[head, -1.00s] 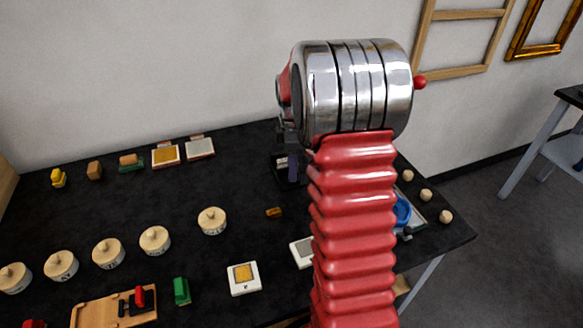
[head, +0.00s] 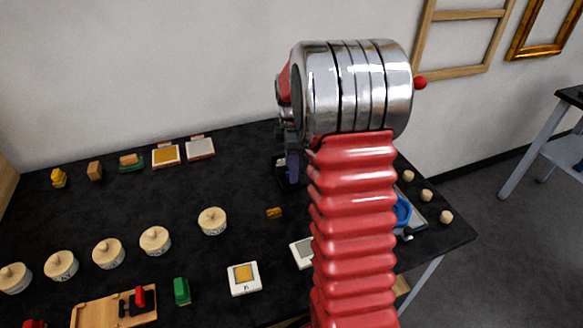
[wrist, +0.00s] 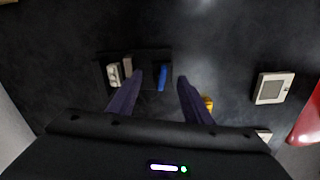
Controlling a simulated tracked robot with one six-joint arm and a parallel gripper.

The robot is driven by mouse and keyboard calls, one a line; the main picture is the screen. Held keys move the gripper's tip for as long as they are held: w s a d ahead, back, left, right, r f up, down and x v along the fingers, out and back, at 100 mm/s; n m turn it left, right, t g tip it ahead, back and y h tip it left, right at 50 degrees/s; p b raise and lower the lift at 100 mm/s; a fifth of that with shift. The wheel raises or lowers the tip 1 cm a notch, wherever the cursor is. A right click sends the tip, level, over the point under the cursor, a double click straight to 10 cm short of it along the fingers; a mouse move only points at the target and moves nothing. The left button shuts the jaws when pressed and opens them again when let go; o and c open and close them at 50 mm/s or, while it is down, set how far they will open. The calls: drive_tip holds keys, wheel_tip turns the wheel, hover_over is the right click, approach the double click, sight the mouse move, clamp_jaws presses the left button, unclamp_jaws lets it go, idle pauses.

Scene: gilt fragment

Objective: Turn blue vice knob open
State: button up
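In the wrist view, a blue knob (wrist: 163,78) lies on the right side of a small dark vice (wrist: 151,56), which has pale and brownish blocks at its left end. My gripper (wrist: 160,76) is open, with one dark purple finger on each side of the blue knob. I see gaps beside the knob, but cannot tell how high the fingertips are above it. In the head view, part of my gripper (head: 291,168) shows low over the table behind my red arm. The knob is hidden there.
A small gold-brown piece (head: 274,213) lies on the black table near the vice. White square pads (head: 244,278), round wooden lidded pots (head: 212,221) and a wooden tray (head: 90,309) stand nearby. A blue round item (head: 402,212) is partly behind my arm.

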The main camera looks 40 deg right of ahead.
drive_tip(key=shift+r, duration=0.1)
drive_tip(key=shift+r, duration=0.15)
wheel_tip(320, 180, up, 13)
drive_tip(key=shift+r, duration=0.15)
idle(0.6)
